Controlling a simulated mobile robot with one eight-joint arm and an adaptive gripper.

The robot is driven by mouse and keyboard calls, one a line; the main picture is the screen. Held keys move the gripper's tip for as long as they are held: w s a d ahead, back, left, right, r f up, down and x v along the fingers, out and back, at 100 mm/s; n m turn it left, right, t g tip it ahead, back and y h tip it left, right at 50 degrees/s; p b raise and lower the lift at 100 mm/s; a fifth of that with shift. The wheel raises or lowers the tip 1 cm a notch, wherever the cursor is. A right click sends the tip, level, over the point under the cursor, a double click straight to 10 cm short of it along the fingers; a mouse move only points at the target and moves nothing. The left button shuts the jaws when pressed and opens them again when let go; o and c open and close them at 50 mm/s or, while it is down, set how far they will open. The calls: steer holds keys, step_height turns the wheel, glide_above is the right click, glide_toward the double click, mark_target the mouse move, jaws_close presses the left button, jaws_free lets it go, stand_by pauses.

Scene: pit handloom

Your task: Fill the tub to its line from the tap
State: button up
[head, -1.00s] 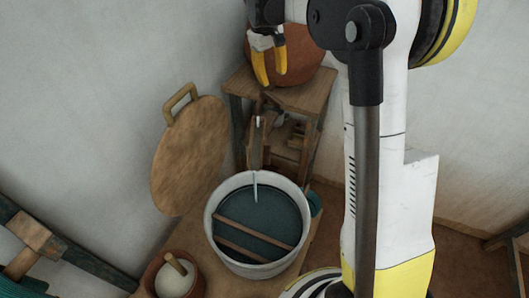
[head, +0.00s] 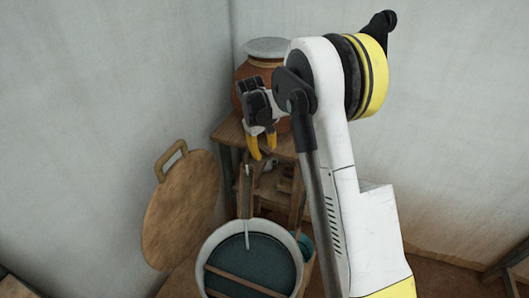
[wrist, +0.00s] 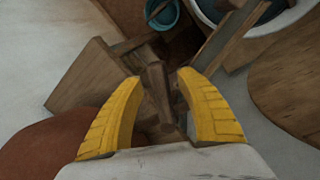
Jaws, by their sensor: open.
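The tub (head: 208,246) is pale-rimmed and holds dark teal liquid, with wooden slats across its top; its fill line cannot be made out. A thin pale stream (head: 247,234) drops into it below a wooden spout (head: 245,190). A lidded clay pot (head: 246,72) stands on the wooden stand behind. My gripper (head: 262,145) is open and empty, its yellow fingers pointing down at the stand's front edge. In the wrist view, a wooden piece, perhaps the tap's handle (wrist: 155,85), shows between and beyond the fingertips (wrist: 158,85); contact is not clear. The tub shows top right (wrist: 290,22).
A round wooden board (head: 180,210) with a handle leans on the wall left of the tub. A small teal vessel (wrist: 162,14) is beside the tub. The wooden stand (head: 228,130) sits near the corner walls.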

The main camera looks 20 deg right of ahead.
steer(key=shift+f, duration=0.1)
jaws_close()
steer(key=d+n, duration=0.1)
steer(key=n, duration=0.1)
steer(key=w+d+n, duration=0.1)
steer(key=n, duration=0.1)
steer(key=d+n+t, duration=0.1)
steer(key=shift+w+d+n+y, duration=0.1)
steer(key=shift+w+n+y, duration=0.2)
steer(key=shift+w+n, duration=0.1)
jaws_free()
